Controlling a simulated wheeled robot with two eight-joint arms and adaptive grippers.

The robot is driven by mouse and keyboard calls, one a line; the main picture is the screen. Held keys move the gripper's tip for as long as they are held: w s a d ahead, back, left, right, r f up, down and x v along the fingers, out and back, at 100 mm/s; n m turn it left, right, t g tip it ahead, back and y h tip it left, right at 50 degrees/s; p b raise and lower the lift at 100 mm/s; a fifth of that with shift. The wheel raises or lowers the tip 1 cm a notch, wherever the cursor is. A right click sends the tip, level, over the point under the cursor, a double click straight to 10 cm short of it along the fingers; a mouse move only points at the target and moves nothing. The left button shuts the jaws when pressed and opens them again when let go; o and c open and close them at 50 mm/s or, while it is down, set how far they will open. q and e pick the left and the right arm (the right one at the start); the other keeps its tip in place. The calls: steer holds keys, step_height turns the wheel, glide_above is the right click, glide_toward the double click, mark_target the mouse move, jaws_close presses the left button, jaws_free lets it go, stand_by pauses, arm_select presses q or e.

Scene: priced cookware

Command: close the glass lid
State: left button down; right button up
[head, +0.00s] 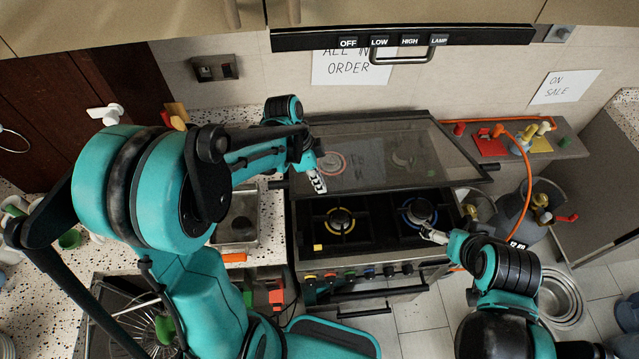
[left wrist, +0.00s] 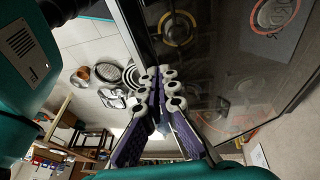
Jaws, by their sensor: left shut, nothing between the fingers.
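The glass lid (head: 385,158) is a dark-framed, see-through pane. It stands raised and tilted over the back of the stove (head: 375,285), leaving the front burners uncovered. In the left wrist view the lid (left wrist: 225,75) fills much of the right side. My left gripper (head: 319,184) is shut and empty at the left part of the lid's near edge. Its fingers (left wrist: 160,88) meet beside the dark frame; I cannot tell whether they touch it. My right gripper (head: 433,236) is over the stove's right front, by the right burner; its fingers are too small to judge.
Two burners (head: 340,221) show on the stove top, with knobs along its front. A gas cylinder (head: 530,212) with an orange hose stands at the right. A range hood (head: 405,37) overhangs the back.

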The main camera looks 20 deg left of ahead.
stand_by(0.3)
arm_select(q)
steer(key=s+f+t+b, duration=0.1)
steer(key=f+b, duration=0.3)
steer(key=f, duration=0.1)
steer(key=s+d+f+b, duration=0.1)
steer(key=f+b, duration=0.3)
steer(key=f, duration=0.2)
steer(key=s+f+t+y+b, duration=0.1)
steer(key=s+f+b, duration=0.1)
steer(key=f+b, duration=0.3)
steer(key=shift+d+f+t, duration=0.25)
steer(key=shift+d+t, duration=0.05)
steer(key=d+p+v, duration=0.1)
steer(key=p+v, duration=0.6)
steer(key=v, duration=0.7)
steer(key=shift+d+r, duration=0.15)
steer(key=shift+r, duration=0.15)
steer(key=s+a+f+n+t+y+b, duration=0.2)
steer(key=s+a+f+n+t+b, duration=0.2)
steer(key=n+b, duration=0.9)
step_height(320, 180, down, 3)
steer(key=shift+s+f+n+y+b, duration=0.2)
steer(key=shift+n+y+b, duration=0.1)
steer(key=shift+b, duration=0.05)
